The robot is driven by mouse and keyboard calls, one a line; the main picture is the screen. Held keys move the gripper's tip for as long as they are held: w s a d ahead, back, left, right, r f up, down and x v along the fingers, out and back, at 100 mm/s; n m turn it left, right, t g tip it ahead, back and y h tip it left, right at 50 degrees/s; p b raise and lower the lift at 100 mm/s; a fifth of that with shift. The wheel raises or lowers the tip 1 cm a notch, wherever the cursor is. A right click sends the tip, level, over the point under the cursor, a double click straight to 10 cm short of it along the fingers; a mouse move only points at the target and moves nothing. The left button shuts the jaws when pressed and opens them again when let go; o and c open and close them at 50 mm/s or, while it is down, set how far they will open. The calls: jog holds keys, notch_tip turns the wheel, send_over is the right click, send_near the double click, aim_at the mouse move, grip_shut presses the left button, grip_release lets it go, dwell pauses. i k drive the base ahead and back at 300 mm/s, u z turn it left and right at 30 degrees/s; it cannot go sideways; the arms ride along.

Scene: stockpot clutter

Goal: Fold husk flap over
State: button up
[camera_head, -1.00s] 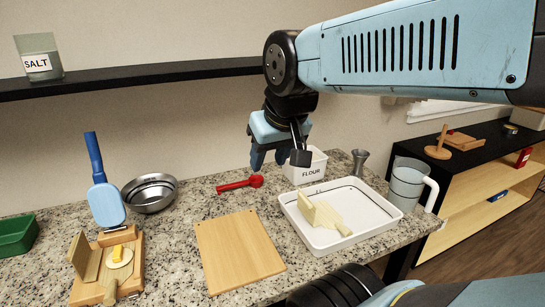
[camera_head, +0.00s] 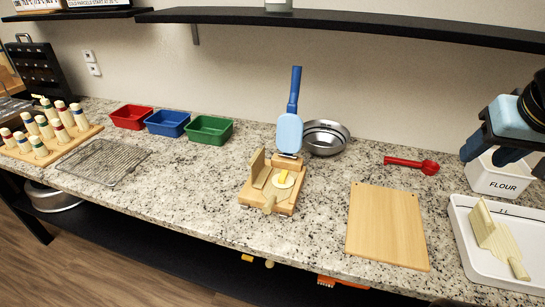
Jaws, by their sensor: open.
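A wooden base (camera_head: 246,197) stands mid-counter. A hinged wooden flap (camera_head: 257,166) stands nearly upright on its left side. A pale round piece (camera_head: 284,180) with a yellow piece (camera_head: 284,175) on it lies on the base, uncovered. A light wooden handle (camera_head: 269,203) sticks out at the front. I cannot tell which flap is the husk. My gripper (camera_head: 493,158) is open and empty at the right edge, by the flour bin (camera_head: 497,181), far right of the base.
A blue paddle (camera_head: 290,130) and steel bowl (camera_head: 327,138) stand behind the base. A cutting board (camera_head: 388,225) and red scoop (camera_head: 412,165) lie between it and my gripper. Red, blue and green bins (camera_head: 209,129), a wire rack (camera_head: 104,161) and a pegged board are left.

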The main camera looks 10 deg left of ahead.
aim_at(260, 171)
jog(key=u, duration=0.9)
jog(key=i, duration=0.1)
jog(key=z, duration=2.95)
jog(key=k, duration=1.8)
jog(key=u, duration=1.7)
jog(key=i, duration=0.4)
jog(key=u, duration=0.3)
